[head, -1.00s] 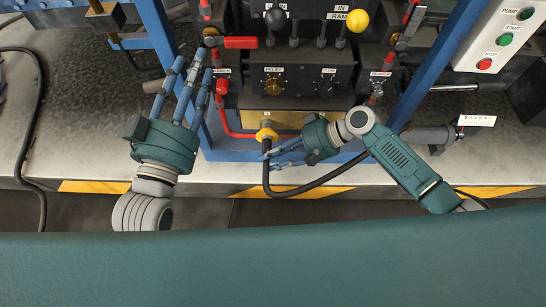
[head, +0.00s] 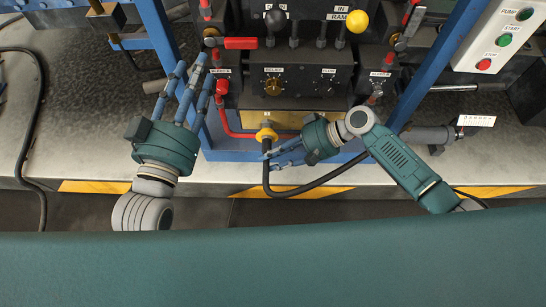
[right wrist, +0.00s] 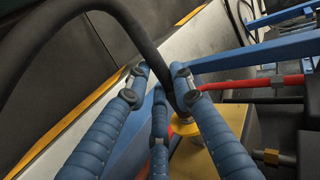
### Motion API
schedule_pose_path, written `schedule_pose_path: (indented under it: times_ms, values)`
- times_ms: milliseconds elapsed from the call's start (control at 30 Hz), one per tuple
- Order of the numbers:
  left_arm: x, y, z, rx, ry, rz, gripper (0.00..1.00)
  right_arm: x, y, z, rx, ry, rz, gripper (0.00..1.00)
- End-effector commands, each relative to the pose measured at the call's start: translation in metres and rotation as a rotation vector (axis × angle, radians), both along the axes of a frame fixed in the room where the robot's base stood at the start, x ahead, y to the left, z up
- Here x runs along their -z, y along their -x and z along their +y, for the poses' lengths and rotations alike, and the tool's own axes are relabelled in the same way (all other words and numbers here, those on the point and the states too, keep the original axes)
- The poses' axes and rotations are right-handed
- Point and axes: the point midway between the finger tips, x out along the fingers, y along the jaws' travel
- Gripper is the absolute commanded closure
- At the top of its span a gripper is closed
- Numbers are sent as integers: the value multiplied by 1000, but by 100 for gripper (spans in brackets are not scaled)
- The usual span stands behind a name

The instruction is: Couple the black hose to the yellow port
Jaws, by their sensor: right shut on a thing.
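The black hose (head: 312,186) loops along the front of the rig and rises at its left end toward the yellow port. The yellow collar (head: 266,134) at the port sits at the top of that end, below a yellow block. In the right wrist view the hose (right wrist: 154,55) runs down between my fingers to the yellow collar (right wrist: 186,127). Fingers hide the join, so I cannot tell whether it is seated. My right gripper (head: 272,156) is shut on the hose just below the collar. My left gripper (head: 190,82) is open and empty, left of the port.
A red pipe (head: 224,118) runs beside the port. Above are a black valve panel (head: 300,82) with knobs and levers, and blue frame posts (head: 160,40). A control box (head: 497,36) with buttons stands at upper right. The grey ledge (head: 100,165) at left is mostly clear.

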Motion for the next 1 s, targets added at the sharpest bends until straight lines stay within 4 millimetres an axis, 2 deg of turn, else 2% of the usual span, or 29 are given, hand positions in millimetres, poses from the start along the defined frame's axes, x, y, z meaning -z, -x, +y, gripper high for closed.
schedule_pose_path:
  times_ms: [33, 900, 933, 1000]
  values:
    - [0, 0, 0, 0, 0, 1, 60, -5, -10, -2, 19, -3, -19, 100]
    - [6, 0, 1, -2, -7, 25, 60, -4, -11, -2, 19, -2, -19, 100]
    - [6, 0, 1, -2, -7, 25, 60, -4, -11, -2, 19, -2, -19, 71]
    - [5, 0, 1, -2, -7, 24, 60, -4, -11, -2, 19, -3, -19, 57]
